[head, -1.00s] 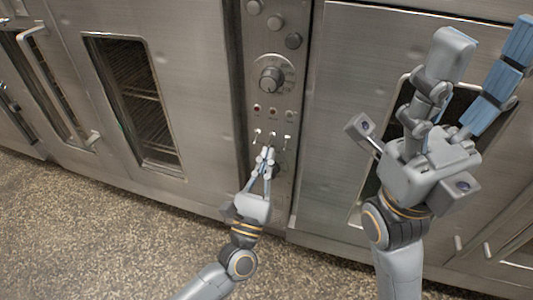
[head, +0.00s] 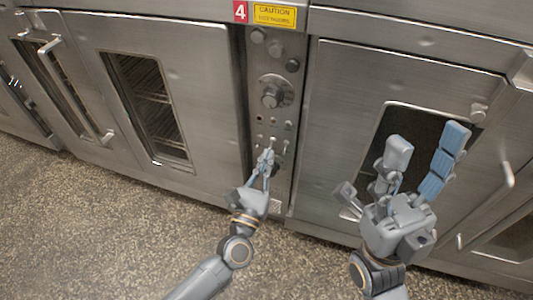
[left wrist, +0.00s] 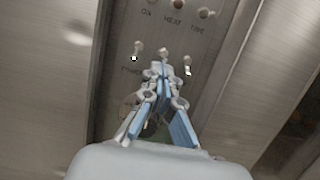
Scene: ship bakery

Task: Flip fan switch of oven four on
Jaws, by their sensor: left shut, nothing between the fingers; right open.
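The control panel of oven four (head: 283,190) is a narrow steel strip between two oven doors. A row of small toggle switches is low on it. In the left wrist view a left switch (left wrist: 136,50), a middle switch (left wrist: 163,53) and a right switch (left wrist: 187,66) show. The label by the left one is blurred and I cannot read which is the fan switch. My left gripper (head: 266,155) is shut and empty, its tips (left wrist: 160,68) just below the middle switch; I cannot tell whether they touch. My right gripper (head: 426,146) is open and empty before the right door.
A red number 4 sign (head: 240,11) and a yellow caution sign (head: 274,15) are above the panel. A large round knob (head: 271,97) and indicator lights sit above the switches. Oven doors with windows (head: 150,100) flank the panel. The speckled floor (head: 110,230) is clear.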

